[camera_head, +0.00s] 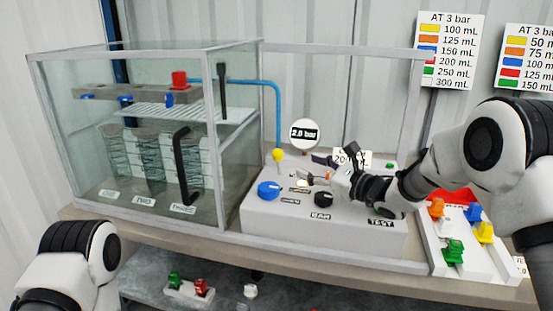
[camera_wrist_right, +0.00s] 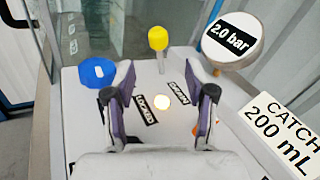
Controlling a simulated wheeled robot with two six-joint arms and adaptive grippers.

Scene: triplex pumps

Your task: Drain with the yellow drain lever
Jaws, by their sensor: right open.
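My right gripper (camera_head: 318,171) is open above the box, to the right of the lever in the head view. In the right wrist view the open fingers (camera_wrist_right: 162,78) point towards the lever, which stands beyond the gap between the tips. Nothing is between the fingers. My left arm shows at the lower left, but its gripper is out of view.
A blue knob (camera_head: 268,190) and a black knob (camera_head: 323,199) sit on the box front. The gauge (camera_head: 304,133) reads 2.0 bar. A glass cabinet (camera_head: 145,135) stands left. A white tray (camera_head: 434,243) with coloured pieces lies right. A "CATCH 200 mL" sign (camera_wrist_right: 287,128) stands behind.

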